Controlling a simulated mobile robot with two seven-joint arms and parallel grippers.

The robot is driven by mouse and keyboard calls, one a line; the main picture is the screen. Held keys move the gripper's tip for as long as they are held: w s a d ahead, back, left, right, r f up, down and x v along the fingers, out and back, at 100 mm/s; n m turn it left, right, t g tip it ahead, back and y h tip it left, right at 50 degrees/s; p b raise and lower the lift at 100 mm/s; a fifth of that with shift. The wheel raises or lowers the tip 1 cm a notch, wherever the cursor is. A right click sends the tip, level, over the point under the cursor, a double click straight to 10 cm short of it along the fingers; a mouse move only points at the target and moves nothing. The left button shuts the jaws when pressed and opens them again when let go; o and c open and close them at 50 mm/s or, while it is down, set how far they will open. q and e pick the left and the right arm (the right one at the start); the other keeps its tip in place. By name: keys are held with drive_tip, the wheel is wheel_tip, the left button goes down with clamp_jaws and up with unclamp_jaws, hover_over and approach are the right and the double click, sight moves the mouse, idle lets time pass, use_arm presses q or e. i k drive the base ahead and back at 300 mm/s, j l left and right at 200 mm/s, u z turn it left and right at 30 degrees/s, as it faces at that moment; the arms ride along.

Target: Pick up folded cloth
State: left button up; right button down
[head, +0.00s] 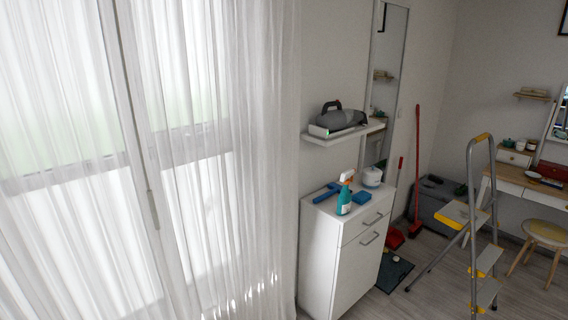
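A small flat blue item (362,197) lies on top of the white cabinet (325,215), near its right edge. It may be the folded cloth or a sponge; it is too small to tell. A teal spray bottle (344,199) with an orange and white head stands just left of it. A blue squeegee-like tool (326,193) lies further left, and a white round container (372,176) stands behind. Neither of my grippers is in view.
A grey handheld appliance (341,117) sits on a wall shelf (325,138) above the cabinet. A stepladder (473,225) stands right of the cabinet, with a stool (546,235) and desk (525,182) beyond. Sheer curtains (200,200) fill the left. Floor shows between cabinet and ladder.

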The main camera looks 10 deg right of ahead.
sight(362, 196)
drive_tip(key=i+l+z, duration=0.15)
drive_tip(key=i+z, duration=0.15)
drive_tip(key=z, duration=0.15)
drive_tip(key=i+z, duration=0.35)
drive_tip(key=z, duration=0.15)
drive_tip(key=i+z, duration=0.45)
drive_tip(key=k+j, duration=0.05)
drive_tip(key=k, duration=0.05)
